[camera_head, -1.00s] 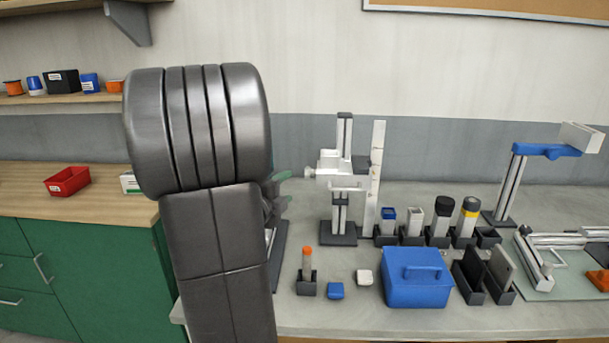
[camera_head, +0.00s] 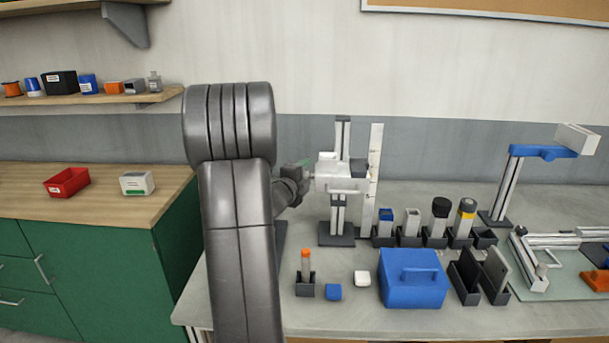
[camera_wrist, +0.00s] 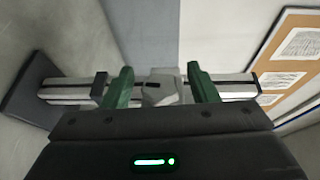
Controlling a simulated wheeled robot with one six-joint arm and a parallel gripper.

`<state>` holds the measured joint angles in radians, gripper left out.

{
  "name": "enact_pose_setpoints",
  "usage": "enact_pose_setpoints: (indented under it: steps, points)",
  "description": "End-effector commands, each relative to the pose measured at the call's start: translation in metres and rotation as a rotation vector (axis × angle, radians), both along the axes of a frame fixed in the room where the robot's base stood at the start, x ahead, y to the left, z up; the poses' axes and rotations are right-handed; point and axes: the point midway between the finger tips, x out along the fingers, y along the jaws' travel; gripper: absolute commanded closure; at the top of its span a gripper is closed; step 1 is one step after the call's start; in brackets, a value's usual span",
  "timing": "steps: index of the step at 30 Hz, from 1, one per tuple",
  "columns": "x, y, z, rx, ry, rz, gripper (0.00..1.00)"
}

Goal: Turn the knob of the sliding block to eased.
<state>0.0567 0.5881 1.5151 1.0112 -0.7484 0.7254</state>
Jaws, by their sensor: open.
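The sliding block (camera_head: 338,179) is a pale block on an upright post (camera_head: 341,140) standing on the bench. Its knob (camera_wrist: 161,91) shows in the wrist view as a pale piece with a short dark mark on it. My gripper (camera_wrist: 163,84) is open, with one green finger on each side of the knob. A gap shows beside the knob; I cannot tell whether either finger touches it. In the head view my gripper (camera_head: 305,168) is at the left side of the block, and the knob is largely hidden there. No setting label is readable.
A pale upright scale (camera_head: 373,165) stands just right of the post. Several dark holders stand to the right.

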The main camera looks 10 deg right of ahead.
Motion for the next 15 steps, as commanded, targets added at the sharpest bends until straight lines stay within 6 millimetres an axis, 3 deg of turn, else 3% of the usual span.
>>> enact_pose_setpoints:
  steps: [3, 9, 15]
  points:
    - [-0.0002, 0.0001, -0.0001, 0.000, 0.000, 0.000, 0.51]
    - [-0.0003, 0.0003, -0.0001, 0.000, 0.000, 0.000, 0.90]
    - [-0.0003, 0.0000, 0.0025, 0.003, 0.013, -0.001, 0.91]
